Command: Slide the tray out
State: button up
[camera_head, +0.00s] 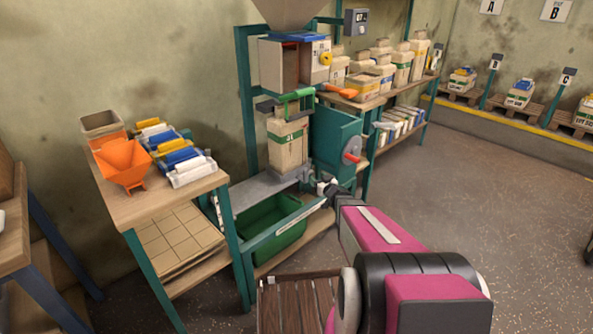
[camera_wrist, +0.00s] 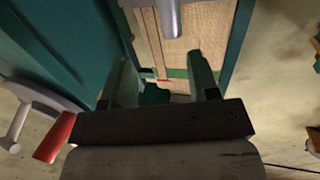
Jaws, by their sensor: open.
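A green open bin (camera_head: 262,222), the most tray-like thing in the low part of the frame, sits under a grey shelf (camera_head: 258,190). A long pale strip runs along its front side. My gripper (camera_head: 327,188) is at the right end of that shelf, low beside the teal box; its fingers are small in the head view. In the wrist view my gripper (camera_wrist: 162,64) is open, its two dark green fingers apart with nothing seen between them. Beyond them stands a tan bag (camera_wrist: 180,72) with a green stripe, also in the head view (camera_head: 288,145). I cannot tell whether my fingers touch anything.
A teal box (camera_head: 335,140) with a red-handled crank (camera_head: 351,158) stands just above my gripper. A wooden slatted surface (camera_head: 297,305) lies in front. Open floor is at the right.

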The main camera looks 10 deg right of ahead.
aim_at(304, 168)
jog(key=shift+n+y, duration=0.3)
jog(key=shift+y, duration=0.2)
jog(key=x, duration=0.5)
jog(key=a+x, duration=0.1)
jog(key=x, duration=0.5)
jog(key=shift+s+f, duration=0.1)
jog(key=shift+f, duration=0.05)
grip_shut()
